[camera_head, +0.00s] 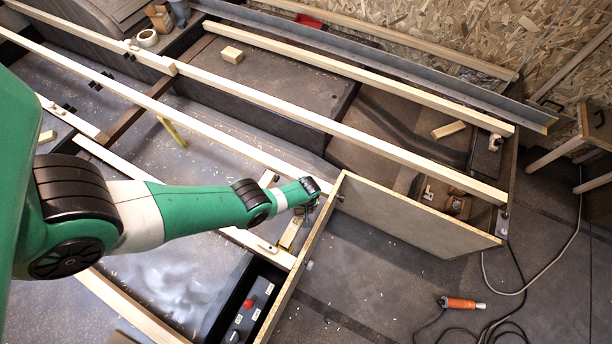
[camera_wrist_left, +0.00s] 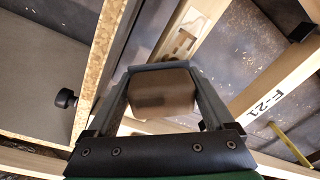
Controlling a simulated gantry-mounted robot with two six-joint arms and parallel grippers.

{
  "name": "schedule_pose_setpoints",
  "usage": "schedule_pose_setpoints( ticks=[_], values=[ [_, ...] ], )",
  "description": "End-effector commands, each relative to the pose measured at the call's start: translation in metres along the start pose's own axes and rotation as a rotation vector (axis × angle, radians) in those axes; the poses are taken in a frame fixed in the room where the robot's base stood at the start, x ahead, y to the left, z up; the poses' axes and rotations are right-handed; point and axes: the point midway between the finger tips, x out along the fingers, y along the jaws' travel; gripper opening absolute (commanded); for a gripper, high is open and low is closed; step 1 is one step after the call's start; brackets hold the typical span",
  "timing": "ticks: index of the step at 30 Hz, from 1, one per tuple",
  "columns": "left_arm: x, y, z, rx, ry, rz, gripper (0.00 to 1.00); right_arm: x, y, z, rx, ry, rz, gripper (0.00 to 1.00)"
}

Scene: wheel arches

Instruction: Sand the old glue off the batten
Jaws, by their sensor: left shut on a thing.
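My left gripper (camera_head: 312,188) is at the end of the green arm, beside the upper end of an upright panel's edge. In the left wrist view, my left gripper (camera_wrist_left: 162,70) is shut on a brownish block (camera_wrist_left: 164,98), probably the sanding block. A pale batten with a slotted fitting (camera_wrist_left: 184,38) lies beyond the block; I cannot tell whether they touch. Another batten marked F-21 (camera_wrist_left: 268,98) runs to the right. Old glue cannot be made out, so I cannot tell which batten carries it. My right gripper is not in view.
A plywood-edged panel (camera_head: 415,212) stands right of the gripper. A control box with a red button (camera_head: 244,312) sits below. Long battens (camera_head: 330,120) cross the frame. An orange tool (camera_head: 461,303) with a cable lies on the open floor at lower right.

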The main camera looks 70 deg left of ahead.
Motion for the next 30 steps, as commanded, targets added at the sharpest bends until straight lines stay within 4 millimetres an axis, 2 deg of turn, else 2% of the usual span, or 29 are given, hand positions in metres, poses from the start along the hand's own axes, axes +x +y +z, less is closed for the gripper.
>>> schedule_pose_setpoints(
  ticks=[11,21,30],
  values=[
    [-0.001,-0.008,0.011,0.000,-0.001,-0.001,0.00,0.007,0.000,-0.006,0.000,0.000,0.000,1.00],
    [0.000,-0.026,0.038,0.001,-0.001,-0.001,0.00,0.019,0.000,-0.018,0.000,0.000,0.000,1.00],
    [0.001,-0.030,0.044,0.000,-0.002,-0.002,0.00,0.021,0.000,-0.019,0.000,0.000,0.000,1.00]
  ],
)
